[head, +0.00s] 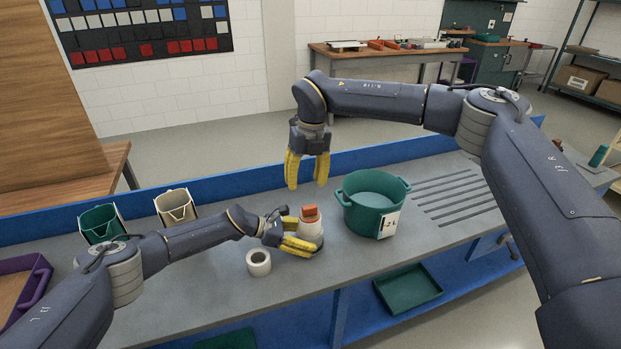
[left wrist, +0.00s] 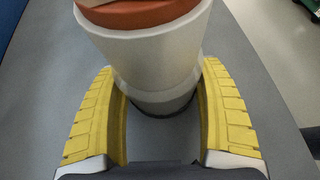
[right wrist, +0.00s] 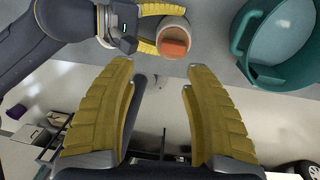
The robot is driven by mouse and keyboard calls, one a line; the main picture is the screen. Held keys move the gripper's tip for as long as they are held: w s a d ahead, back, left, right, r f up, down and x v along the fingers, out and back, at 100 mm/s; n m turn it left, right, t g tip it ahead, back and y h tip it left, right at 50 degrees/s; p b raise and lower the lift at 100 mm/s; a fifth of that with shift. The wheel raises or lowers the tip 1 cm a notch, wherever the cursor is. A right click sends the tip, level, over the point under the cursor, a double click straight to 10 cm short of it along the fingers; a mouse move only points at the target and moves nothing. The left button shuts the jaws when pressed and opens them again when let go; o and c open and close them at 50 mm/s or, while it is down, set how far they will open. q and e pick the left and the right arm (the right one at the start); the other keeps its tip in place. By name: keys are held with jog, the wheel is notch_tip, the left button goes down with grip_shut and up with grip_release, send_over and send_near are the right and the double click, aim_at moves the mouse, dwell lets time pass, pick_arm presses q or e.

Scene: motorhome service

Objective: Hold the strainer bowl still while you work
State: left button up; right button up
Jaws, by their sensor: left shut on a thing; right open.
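The strainer bowl (head: 309,230) is a pale, tapered cup standing upright on the grey bench, with an orange piece (head: 310,212) in its top. My left gripper (head: 308,246) is shut on it low down from the left. In the left wrist view the yellow fingers lie on either side of the bowl's (left wrist: 150,65) narrower lower part. My right gripper (head: 307,172) is open and empty, pointing down above and behind the bowl. The right wrist view shows the bowl (right wrist: 172,27) beyond its fingertips, with the orange block (right wrist: 174,47) inside the rim.
A green two-handled pot (head: 373,205) with a label card stands just right of the bowl. A small white ring (head: 259,262) sits at the left front. Green (head: 100,224) and beige (head: 175,207) holders stand at the back left. Slotted drain grooves (head: 455,199) lie right of the pot.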

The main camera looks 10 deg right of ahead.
aim_at(310, 209)
jog(key=shift+s+d+f+h, duration=0.2)
jog(key=shift+d+f+h, duration=0.1)
jog(key=shift+d+h, duration=0.35)
notch_tip(310, 209, down, 11)
jog(key=shift+r, duration=0.1)
dwell(0.4)
grip_shut()
dwell(0.6)
jog(key=shift+r, duration=0.65)
dwell(0.4)
